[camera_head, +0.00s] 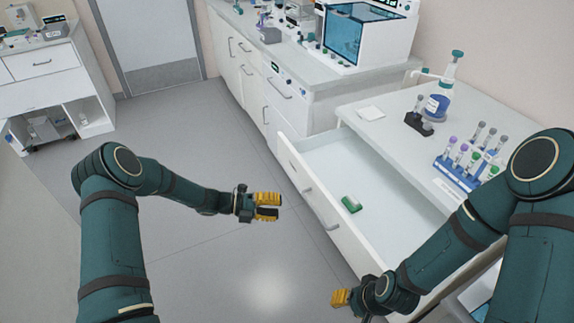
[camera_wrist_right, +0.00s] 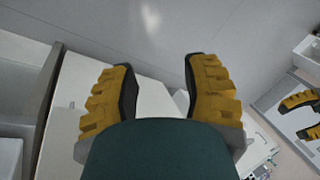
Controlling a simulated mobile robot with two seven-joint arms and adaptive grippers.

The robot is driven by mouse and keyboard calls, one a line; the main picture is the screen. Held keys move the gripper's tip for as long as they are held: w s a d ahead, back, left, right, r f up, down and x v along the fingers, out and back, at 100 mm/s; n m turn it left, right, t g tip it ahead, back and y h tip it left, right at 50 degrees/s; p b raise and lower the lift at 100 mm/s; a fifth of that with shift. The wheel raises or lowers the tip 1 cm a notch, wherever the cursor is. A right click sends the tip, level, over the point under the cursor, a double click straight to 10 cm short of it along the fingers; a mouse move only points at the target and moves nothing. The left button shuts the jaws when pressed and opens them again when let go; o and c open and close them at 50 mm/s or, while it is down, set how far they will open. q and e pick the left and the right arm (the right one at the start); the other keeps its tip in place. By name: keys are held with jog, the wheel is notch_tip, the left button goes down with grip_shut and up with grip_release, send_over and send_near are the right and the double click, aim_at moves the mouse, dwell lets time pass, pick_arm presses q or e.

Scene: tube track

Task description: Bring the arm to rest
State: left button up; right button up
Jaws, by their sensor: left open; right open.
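My left gripper (camera_head: 267,206) is held out over the grey floor, left of the open drawer. Its yellow fingers are open and empty. My right gripper (camera_head: 340,298) is low at the bottom of the head view, beside the drawer front. In the right wrist view its two yellow fingers (camera_wrist_right: 160,95) stand wide apart with nothing between them. My left gripper also shows at the right edge of that view (camera_wrist_right: 305,112).
The drawer (camera_head: 385,205) is pulled out and holds a small green and white item (camera_head: 351,203). The counter (camera_head: 375,133) above bears a blue tube rack (camera_head: 458,172), a dark holder (camera_head: 419,124) and a bottle (camera_head: 437,106). Open floor (camera_head: 200,260) lies left of the drawer.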

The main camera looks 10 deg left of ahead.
pick_arm(q)
jog(key=s+d+f+m+g+y, duration=0.2)
jog(key=s+f+m+y, duration=0.15)
jog(key=s+m, duration=0.3)
jog(key=s+d+f+m+g+y, duration=0.2)
jog(key=s+f+m+g+y, duration=0.15)
jog(key=s+m, duration=0.35)
jog(key=s+r+m+t+y, duration=0.1)
jog(key=s+m+t+y, duration=0.2)
jog(key=s+m, duration=0.6)
jog(key=m+y, duration=0.1)
jog(key=m, duration=1.4)
jog(key=shift+s+a+y, duration=0.15)
jog(key=shift+a+y, duration=0.1)
jog(key=shift+y, duration=0.05)
